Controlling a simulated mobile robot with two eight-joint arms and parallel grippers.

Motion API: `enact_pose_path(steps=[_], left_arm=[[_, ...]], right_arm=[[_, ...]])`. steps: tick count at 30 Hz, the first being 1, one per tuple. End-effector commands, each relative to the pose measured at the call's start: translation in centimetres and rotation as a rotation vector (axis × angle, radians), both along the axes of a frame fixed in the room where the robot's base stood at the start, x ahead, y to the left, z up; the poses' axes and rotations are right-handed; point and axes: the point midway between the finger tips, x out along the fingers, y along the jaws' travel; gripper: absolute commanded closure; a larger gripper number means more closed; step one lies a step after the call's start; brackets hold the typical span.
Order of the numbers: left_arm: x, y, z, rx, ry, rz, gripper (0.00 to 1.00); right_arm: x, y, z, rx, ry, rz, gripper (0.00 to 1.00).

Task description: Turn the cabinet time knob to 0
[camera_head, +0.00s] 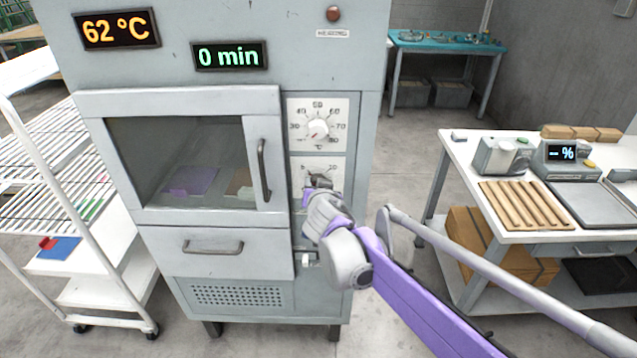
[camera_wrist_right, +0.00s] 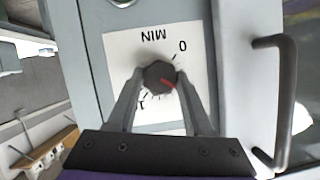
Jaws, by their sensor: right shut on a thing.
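The grey cabinet (camera_head: 225,180) stands in the middle of the head view. Its green display (camera_head: 229,56) reads 0 min and its orange display (camera_head: 117,29) reads 62 °C. My right gripper (camera_wrist_right: 160,88) is shut on the time knob, one finger on each side. In the head view my right gripper (camera_head: 318,190) covers most of the lower dial. My left gripper is not in view.
The temperature knob (camera_head: 318,128) is just above. The closed door's handle (camera_head: 263,170) is close to the left of my gripper, and a drawer handle (camera_head: 212,247) is below. A white rack (camera_head: 75,170) stands left; a white table (camera_head: 460,150) stands right.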

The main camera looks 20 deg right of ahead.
Motion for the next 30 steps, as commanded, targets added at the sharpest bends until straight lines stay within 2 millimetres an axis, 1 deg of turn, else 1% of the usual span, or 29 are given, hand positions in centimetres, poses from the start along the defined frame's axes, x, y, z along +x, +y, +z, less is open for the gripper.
enact_pose_path(steps=[1, 3, 12, 21, 30], left_arm=[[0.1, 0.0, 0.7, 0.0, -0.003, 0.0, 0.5], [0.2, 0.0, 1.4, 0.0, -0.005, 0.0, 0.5], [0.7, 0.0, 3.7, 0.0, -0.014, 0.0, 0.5], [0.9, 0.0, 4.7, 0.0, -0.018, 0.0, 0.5], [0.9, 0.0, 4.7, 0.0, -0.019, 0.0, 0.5]], right_arm=[[0.0, 0.1, 0.3, -0.03, 0.009, 0.0, 1.0], [0.0, 0.2, 0.4, -0.081, 0.022, 0.001, 1.0], [0.1, 0.3, 0.4, -0.348, 0.099, 0.0, 1.0], [0.2, 0.6, 0.1, -0.624, 0.178, 0.001, 1.0], [0.2, 0.7, -0.1, -0.897, 0.257, -0.001, 1.0]])
